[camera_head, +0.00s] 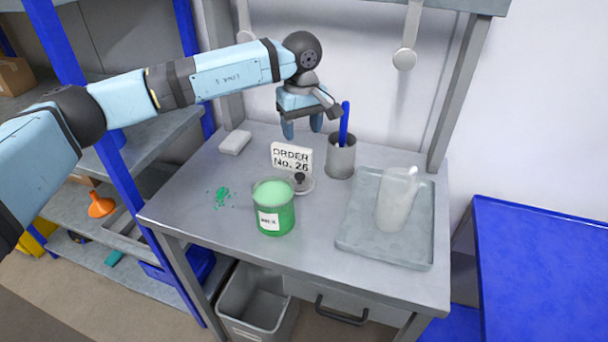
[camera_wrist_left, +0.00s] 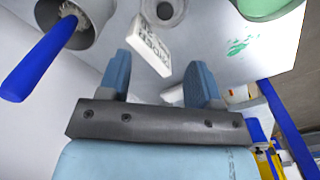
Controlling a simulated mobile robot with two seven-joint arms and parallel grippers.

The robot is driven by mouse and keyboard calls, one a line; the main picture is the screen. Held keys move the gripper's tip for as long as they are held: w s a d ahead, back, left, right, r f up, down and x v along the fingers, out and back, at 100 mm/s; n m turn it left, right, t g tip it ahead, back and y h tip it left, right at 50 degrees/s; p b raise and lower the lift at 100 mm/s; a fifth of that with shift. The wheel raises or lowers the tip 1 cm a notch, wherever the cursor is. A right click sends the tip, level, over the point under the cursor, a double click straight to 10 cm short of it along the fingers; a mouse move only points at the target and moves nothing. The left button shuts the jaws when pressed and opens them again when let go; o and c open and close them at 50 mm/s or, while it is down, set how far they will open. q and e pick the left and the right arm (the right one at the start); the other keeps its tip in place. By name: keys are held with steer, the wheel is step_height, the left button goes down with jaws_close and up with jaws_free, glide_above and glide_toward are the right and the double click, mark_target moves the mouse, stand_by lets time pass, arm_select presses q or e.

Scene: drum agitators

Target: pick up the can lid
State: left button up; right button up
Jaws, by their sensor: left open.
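The can lid (camera_head: 306,187), a small grey disc with a dark knob, lies on the grey workbench just right of and behind the green-filled can (camera_head: 275,218). The can and the order sign partly hide it. In the left wrist view the lid (camera_wrist_left: 164,20) shows at the top edge, cut off by the frame. My left gripper (camera_head: 302,127) is open and empty. It hangs above the back of the bench, behind and above the sign and apart from the lid. My right gripper is not in view.
The "ORDER No. 26" sign (camera_head: 291,158) stands beside the lid. A grey cup (camera_head: 341,160) with a blue-handled tool is close to the right. A tray (camera_head: 385,252) holds a pale jug (camera_head: 396,200). A white block (camera_head: 235,142) and green spill (camera_head: 222,196) lie left.

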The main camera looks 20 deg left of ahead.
mark_target(299, 175)
arm_select(q)
steer(key=f, duration=0.6)
steer(key=shift+s+f, duration=0.25)
steer(key=shift+f, duration=1.2)
steer(key=f, duration=0.3)
steer(key=f+p, duration=0.1)
steer(key=shift+s+a+f, duration=0.1)
steer(key=shift+a+f, duration=0.05)
steer(key=shift+a, duration=0.1)
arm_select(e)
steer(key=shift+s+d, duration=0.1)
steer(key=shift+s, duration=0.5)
arm_select(q)
steer(key=shift+c, duration=1.3)
steer(key=c, duration=0.7)
steer(key=shift+c, duration=0.2)
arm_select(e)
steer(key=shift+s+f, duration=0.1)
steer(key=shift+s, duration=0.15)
